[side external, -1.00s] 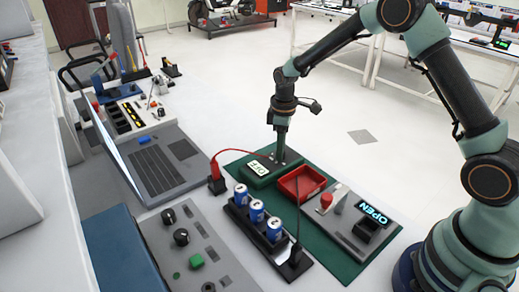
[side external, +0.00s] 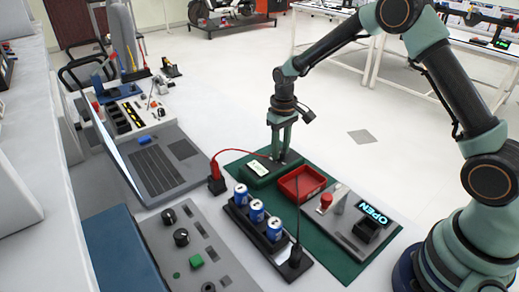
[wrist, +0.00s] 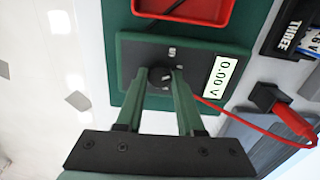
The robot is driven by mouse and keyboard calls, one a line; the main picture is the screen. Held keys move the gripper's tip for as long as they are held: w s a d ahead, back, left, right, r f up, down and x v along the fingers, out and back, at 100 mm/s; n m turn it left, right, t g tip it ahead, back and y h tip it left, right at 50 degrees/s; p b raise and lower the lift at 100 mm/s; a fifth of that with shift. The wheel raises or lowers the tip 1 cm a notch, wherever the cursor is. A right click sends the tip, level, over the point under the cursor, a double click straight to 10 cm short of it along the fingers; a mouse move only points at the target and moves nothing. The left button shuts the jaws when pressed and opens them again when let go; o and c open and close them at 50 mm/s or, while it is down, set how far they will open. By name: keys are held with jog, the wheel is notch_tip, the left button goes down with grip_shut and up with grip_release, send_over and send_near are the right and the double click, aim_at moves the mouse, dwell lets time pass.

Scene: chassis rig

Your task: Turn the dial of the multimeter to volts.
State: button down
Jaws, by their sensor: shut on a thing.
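The multimeter is a dark green box (side external: 262,172) on the green mat, and it also shows in the wrist view (wrist: 135,50). Its lit display (wrist: 221,77) reads 0.00 V. Its black round dial (wrist: 159,77) sits between my fingertips and is partly hidden by them. My gripper (side external: 279,158) points down at the dial end of the multimeter, with its two fingers shut on the dial's sides. A red lead (wrist: 235,112) runs from the multimeter to a red plug in a black block (wrist: 268,98).
A red tray (side external: 301,184) stands close beside the multimeter. A black rack with several blue-and-white cells (side external: 257,211) stands in front. A grey unit with a lit OPEN sign (side external: 373,213) sits at the mat's right. An open laptop (side external: 165,165) lies left.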

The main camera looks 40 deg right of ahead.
jog(key=shift+a+m, duration=0.1)
jog(key=shift+m, duration=0.5)
jog(key=c, duration=0.5)
grip_release()
notch_tip(320, 180, up, 12)
jog(key=shift+r, duration=0.1)
